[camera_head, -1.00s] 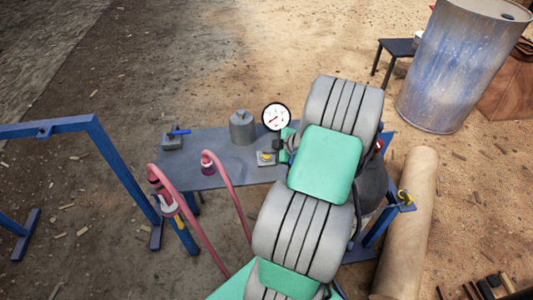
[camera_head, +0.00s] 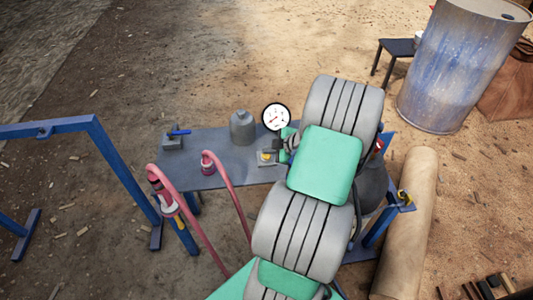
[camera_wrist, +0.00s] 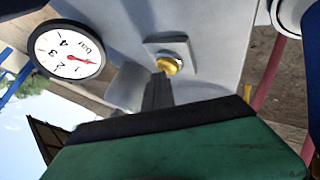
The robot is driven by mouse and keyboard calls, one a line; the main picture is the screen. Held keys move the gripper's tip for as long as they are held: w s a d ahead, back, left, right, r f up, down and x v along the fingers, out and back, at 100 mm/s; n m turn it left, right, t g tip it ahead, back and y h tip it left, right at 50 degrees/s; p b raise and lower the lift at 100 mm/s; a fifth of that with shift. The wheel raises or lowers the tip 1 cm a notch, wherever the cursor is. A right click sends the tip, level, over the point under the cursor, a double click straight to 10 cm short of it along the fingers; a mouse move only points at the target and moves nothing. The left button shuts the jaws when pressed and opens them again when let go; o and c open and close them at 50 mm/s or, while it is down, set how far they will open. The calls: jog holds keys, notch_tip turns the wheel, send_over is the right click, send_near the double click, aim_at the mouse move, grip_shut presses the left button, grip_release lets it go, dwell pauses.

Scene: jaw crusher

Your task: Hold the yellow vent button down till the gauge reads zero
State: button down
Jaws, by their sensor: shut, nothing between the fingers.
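The yellow vent button (camera_wrist: 168,65) sits on a small light plate on the grey bench; it also shows in the head view (camera_head: 267,156). My gripper (camera_wrist: 160,78) is shut and empty, its dark fingertips right at the button's edge in the wrist view. I cannot tell whether they touch or press it. The round white gauge (camera_wrist: 66,52) stands beside the button, marked in bar, with a red needle off to one side; I cannot read its exact value. In the head view the gauge (camera_head: 276,116) stands just behind my gripper, and its needle is too small to read.
A blue frame (camera_head: 95,130) stands left, and a large drum (camera_head: 462,65) at the back right.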

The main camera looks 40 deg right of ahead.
aim_at(269, 156)
jog(key=shift+r, duration=0.8)
jog(key=shift+r+p, duration=1.5)
jog(key=shift+r, duration=1.05)
